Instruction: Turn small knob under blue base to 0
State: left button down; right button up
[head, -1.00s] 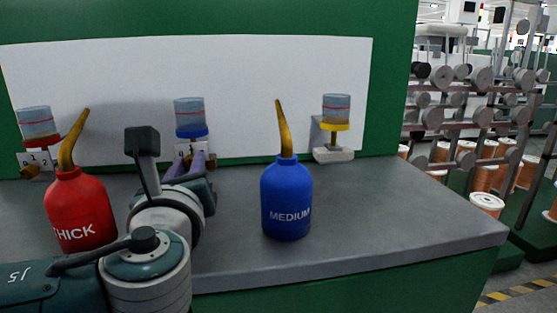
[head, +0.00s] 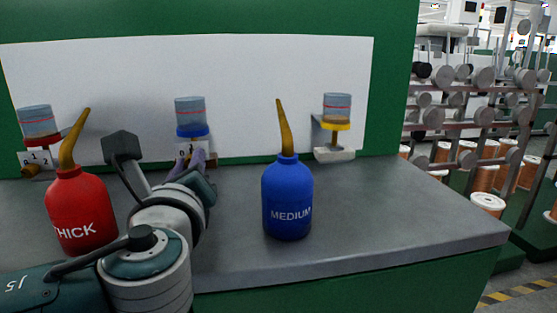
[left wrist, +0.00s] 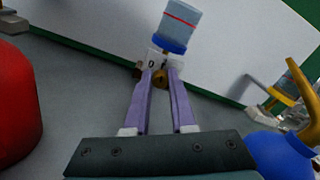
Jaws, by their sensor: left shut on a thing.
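The blue base (head: 192,132) sits under a clear cup with a red line at the back of the bench, and it also shows in the left wrist view (left wrist: 170,44). Below it is a white block (left wrist: 153,58) with dark figures; a 0 seems to show on its left part. The small brass knob (left wrist: 160,78) projects from the block's front. My left gripper (head: 190,160) has its purple fingers on either side of the knob and is shut on it; the fingertips also show in the left wrist view (left wrist: 161,75). My right gripper is not in view.
A red THICK bottle (head: 80,215) stands left of my left arm, and a blue MEDIUM bottle (head: 287,200) stands to the right. Similar cups have a red base (head: 40,140) and a yellow base (head: 335,126). The bench right of the blue bottle is clear.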

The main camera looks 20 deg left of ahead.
pick_arm(q)
jog(key=n+b, duration=0.1)
jog(key=n, duration=0.3)
jog(key=shift+f+n, duration=0.15)
jog(key=shift+n, duration=0.25)
jog(key=n+b, duration=0.2)
jog(key=n, duration=0.3)
jog(key=shift+n, duration=0.3)
jog(key=c, duration=0.7)
grip_release()
jog(key=shift+c, duration=0.2)
jog(key=shift+s, duration=0.1)
jog(key=v, duration=0.9)
jog(key=shift+s+d+p, duration=0.15)
jog(key=shift+s+p, duration=0.15)
jog(key=shift+s, duration=0.1)
